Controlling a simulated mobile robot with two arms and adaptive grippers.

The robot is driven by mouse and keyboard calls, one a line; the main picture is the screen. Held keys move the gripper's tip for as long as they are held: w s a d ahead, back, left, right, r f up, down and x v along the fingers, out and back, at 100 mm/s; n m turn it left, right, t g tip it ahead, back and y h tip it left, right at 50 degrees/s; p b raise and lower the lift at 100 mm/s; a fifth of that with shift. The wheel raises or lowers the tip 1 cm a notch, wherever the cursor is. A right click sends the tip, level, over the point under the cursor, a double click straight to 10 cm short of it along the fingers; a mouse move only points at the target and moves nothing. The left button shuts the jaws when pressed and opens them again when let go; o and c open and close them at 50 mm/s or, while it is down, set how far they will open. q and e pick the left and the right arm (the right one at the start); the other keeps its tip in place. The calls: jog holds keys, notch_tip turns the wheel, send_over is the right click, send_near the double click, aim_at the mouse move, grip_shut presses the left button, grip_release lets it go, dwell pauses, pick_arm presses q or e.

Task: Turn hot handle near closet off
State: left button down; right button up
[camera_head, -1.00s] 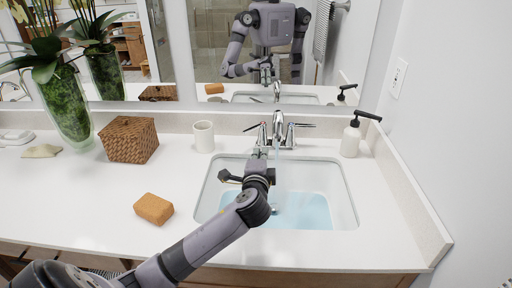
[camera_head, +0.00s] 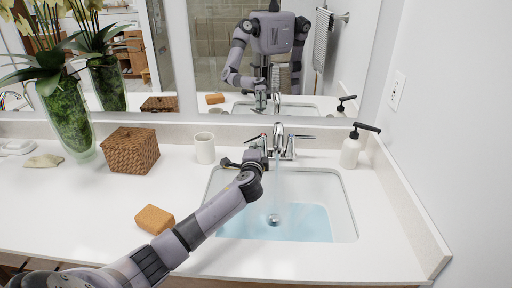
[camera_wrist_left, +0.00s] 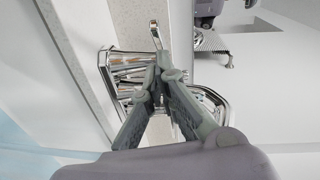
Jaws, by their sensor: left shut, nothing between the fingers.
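The chrome faucet (camera_head: 279,135) stands behind the sink, with a stream of water falling from its spout. Its left lever handle (camera_head: 256,136), with a small red mark, points left; its base is partly hidden by my left gripper. My left gripper (camera_head: 263,150) is shut and empty, just in front of this handle. In the left wrist view the closed fingertips (camera_wrist_left: 161,62) overlap the chrome fittings (camera_wrist_left: 125,68), and a lever (camera_wrist_left: 155,36) shows just beyond them. I cannot tell whether they touch. The right handle (camera_head: 301,137) points right. My right gripper is not in view.
The sink basin (camera_head: 345,205) holds bluish water. A white cup (camera_head: 205,148) stands left of the faucet and a soap dispenser (camera_head: 350,152) right of it. An orange sponge (camera_head: 155,219), a wicker box (camera_head: 131,151) and a plant vase (camera_head: 70,125) are on the left counter.

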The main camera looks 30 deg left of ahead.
pick_arm(q)
jog(key=shift+a, duration=0.15)
jog(key=shift+a+m+h, duration=0.25)
jog(key=shift+m+h, duration=0.15)
